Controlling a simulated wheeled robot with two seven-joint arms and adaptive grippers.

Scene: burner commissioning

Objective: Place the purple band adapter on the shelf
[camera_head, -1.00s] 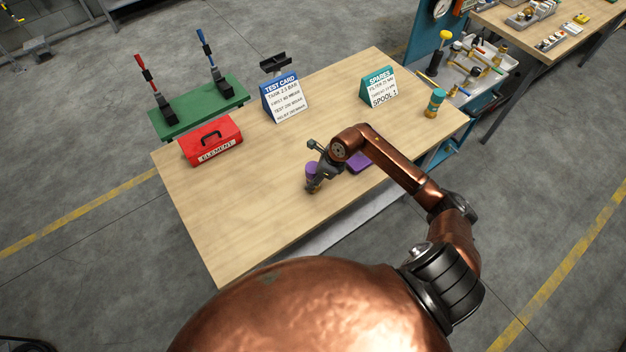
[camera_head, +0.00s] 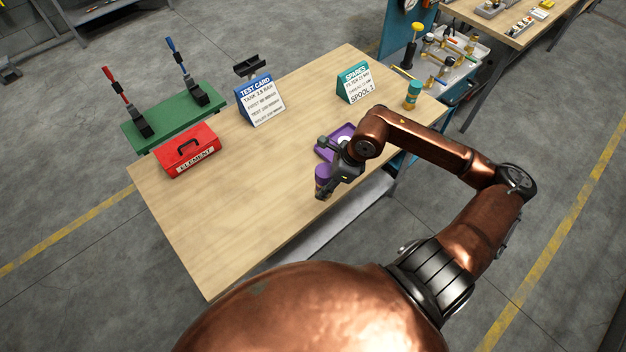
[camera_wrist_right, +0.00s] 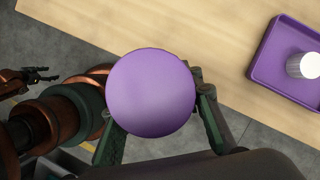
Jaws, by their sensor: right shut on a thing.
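The purple band adapter (camera_head: 323,176) is held in my right gripper (camera_head: 325,190), low beside the front edge of the wooden table. In the right wrist view its round purple face (camera_wrist_right: 151,92) fills the middle, with the fingers (camera_wrist_right: 158,125) on either side, shut on it. The adapter's lower part is mostly hidden by the fingers in the head view. A grey shelf-like surface (camera_head: 335,232) shows below the table's front edge. My left gripper (camera_wrist_right: 38,76) seems to show small at the left of the wrist view; its opening is unclear.
A purple tray (camera_head: 328,151) with a pale cylinder lies on the table (camera_head: 230,210) behind my gripper. A red box (camera_head: 188,151), test card (camera_head: 260,102), spares sign (camera_head: 354,84) and teal-capped jar (camera_head: 412,95) stand farther back. The table's left front is clear.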

